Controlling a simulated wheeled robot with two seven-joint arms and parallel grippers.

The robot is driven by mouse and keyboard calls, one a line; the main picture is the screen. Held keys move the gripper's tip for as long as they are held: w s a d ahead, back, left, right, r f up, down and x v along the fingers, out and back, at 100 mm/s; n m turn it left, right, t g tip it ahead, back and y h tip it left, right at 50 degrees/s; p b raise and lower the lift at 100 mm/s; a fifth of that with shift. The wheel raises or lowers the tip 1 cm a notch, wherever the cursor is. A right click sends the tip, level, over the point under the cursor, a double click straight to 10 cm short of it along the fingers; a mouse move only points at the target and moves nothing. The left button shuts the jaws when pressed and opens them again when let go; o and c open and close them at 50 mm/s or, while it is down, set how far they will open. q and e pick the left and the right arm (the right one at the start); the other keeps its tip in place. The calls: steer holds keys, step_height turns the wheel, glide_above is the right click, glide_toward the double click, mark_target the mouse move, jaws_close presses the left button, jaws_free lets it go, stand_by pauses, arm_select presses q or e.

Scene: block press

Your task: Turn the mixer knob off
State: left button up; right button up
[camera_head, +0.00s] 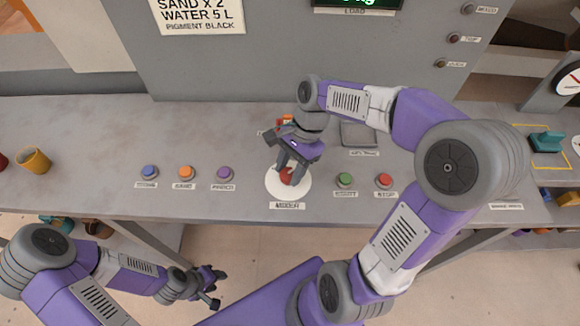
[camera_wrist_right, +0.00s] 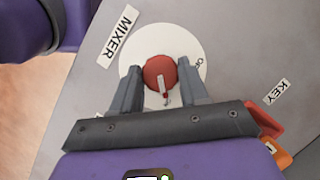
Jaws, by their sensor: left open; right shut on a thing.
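The red mixer knob (camera_head: 286,175) sits on a round white dial (camera_head: 303,190) above the MIXER label (camera_head: 287,206) near the panel's front edge. My right gripper (camera_head: 288,172) comes down from above and is shut on the knob. In the right wrist view the red knob (camera_wrist_right: 160,72) lies between the two fingers, with a pale pointer (camera_wrist_right: 165,96) on its lower side. Part of an OFF-type label (camera_wrist_right: 200,62) shows at the dial's right, its end hidden by the finger. My left gripper (camera_head: 212,286) is open and empty, low in front of the panel edge.
Blue (camera_head: 149,171), orange (camera_head: 186,172) and purple (camera_head: 224,173) buttons stand left of the dial. Green (camera_head: 345,180) and red (camera_head: 384,180) buttons stand right. A yellow mug (camera_head: 35,161) is far left.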

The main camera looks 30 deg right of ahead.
steer(key=shift+c, duration=0.6)
steer(key=shift+r+n+p, duration=0.15)
steer(key=shift+n+p, duration=0.25)
steer(key=shift+p, duration=0.25)
steer(key=n+g+p, duration=0.1)
steer(key=n+p, duration=0.2)
steer(key=n+g+h+p, duration=0.1)
steer(key=n+p, duration=0.1)
steer(key=p, duration=0.1)
steer(key=shift+w+a+r+n, duration=0.1)
steer(key=shift+w+n, duration=0.05)
steer(key=shift+n, duration=0.25)
steer(key=shift+n+g+h+p, duration=0.4)
steer(key=shift+n+p, duration=0.45)
steer(key=shift+n, duration=0.05)
steer(key=n+p, duration=0.1)
steer(key=n, duration=0.1)
steer(key=n+h+p, duration=0.1)
steer(key=n, duration=0.1)
steer(key=shift+a+n+g+h+p, duration=0.15)
steer(key=shift+n+g+h+p, duration=0.15)
steer(key=shift+p, duration=0.1)
steer(key=n+h+p, duration=0.1)
steer(key=n, duration=0.1)
steer(key=n+h, duration=0.1)
steer(key=n, duration=0.1)
steer(key=shift+w+a+f+n+p, duration=0.1)
steer(key=shift+f+n+p, duration=0.1)
steer(key=shift+n+p, duration=0.2)
